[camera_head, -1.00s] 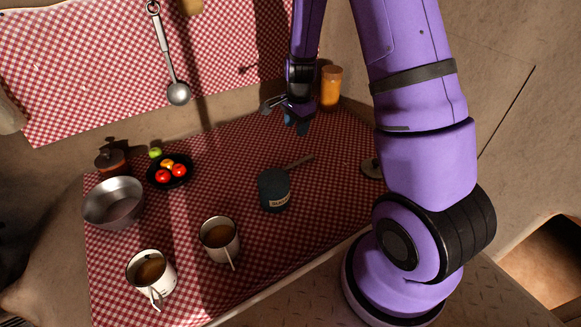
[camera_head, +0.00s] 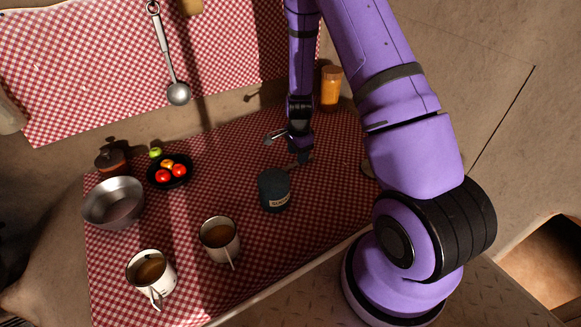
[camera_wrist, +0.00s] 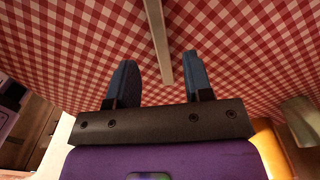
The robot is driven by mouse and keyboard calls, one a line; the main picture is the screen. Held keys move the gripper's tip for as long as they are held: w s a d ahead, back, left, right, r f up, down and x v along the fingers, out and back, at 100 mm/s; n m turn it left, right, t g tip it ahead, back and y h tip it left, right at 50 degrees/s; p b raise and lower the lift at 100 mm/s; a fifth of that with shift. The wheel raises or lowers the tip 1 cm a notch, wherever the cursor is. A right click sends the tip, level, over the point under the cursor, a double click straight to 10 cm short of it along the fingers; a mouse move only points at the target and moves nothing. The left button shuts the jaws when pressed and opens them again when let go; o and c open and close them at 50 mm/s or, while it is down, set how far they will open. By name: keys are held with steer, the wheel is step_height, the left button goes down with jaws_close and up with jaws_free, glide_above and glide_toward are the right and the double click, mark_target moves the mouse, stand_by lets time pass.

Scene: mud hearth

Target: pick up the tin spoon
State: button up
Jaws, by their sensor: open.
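The tin spoon (camera_wrist: 156,35) shows in the wrist view as a thin, pale, straight handle running down from the top edge. Its end lies between my two fingers in that picture, with a gap on either side. In the head view a short piece of the handle (camera_head: 291,166) shows behind the dark sugar jar (camera_head: 274,190); the bowl of the spoon is hidden. My gripper (camera_head: 304,157) is just behind and right of the jar, low near the cloth. In the wrist view my gripper (camera_wrist: 160,58) is open and empty. I cannot tell whether it touches the handle.
Two mugs (camera_head: 219,240) (camera_head: 151,273) stand in front of the jar. A metal bowl (camera_head: 113,205), a brown pot (camera_head: 111,158) and a dark plate of fruit (camera_head: 169,172) are at left. An orange jar (camera_head: 330,88) stands behind. A ladle (camera_head: 178,93) hangs on the wall.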

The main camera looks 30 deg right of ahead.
mark_target(289, 167)
steer(key=shift+w+a+f, duration=0.1)
steer(key=shift+a+f, duration=0.05)
steer(key=shift+f, duration=1.8)
jaws_close()
steer(key=shift+r, duration=0.15)
